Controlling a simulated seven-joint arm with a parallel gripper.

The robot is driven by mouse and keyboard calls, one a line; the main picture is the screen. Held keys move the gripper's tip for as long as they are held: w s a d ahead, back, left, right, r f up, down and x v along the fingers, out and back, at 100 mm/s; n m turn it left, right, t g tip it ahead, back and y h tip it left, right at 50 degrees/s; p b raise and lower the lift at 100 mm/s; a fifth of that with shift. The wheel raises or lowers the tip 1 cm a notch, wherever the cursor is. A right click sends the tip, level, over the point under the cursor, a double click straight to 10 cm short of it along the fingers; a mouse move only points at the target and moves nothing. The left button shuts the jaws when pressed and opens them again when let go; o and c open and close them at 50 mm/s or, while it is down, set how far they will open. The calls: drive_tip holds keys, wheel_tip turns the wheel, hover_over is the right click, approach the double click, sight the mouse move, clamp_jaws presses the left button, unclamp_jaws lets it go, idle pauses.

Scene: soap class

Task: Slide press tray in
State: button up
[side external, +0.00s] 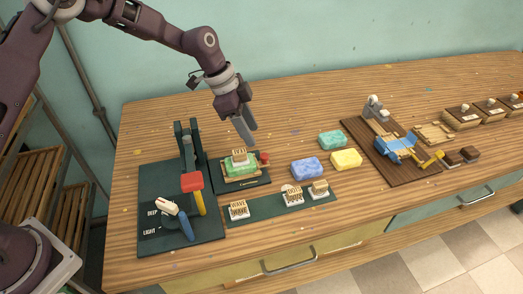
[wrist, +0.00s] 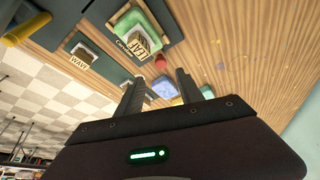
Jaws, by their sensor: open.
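The press (side external: 187,150) stands at the left on a dark green base (side external: 165,225) marked DEEP and LIGHT, with a red-topped yellow handle. The dark press tray (side external: 258,182) sticks out to its right. A green soap block (side external: 241,168) lies on it with a lettered stamp block (side external: 239,156) on top. A red knob (side external: 265,157) is at the tray's right end; it also shows in the wrist view (wrist: 160,60). My gripper (side external: 247,137) is open and empty, pointing down above and behind the knob. In the wrist view its fingers (wrist: 158,86) are apart, clear of the knob.
A dark green strip (side external: 265,206) with several lettered stamps lies in front. Blue (side external: 306,168), yellow (side external: 346,159) and teal (side external: 332,140) soaps lie right of the tray. A brown board (side external: 405,170) with tools is farther right. The table behind is clear.

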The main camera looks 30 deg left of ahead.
sight(264, 155)
drive_tip(key=x, duration=0.8)
drive_tip(key=shift+w+f, duration=0.15)
drive_tip(key=shift+f, duration=0.05)
clamp_jaws()
idle(1.0)
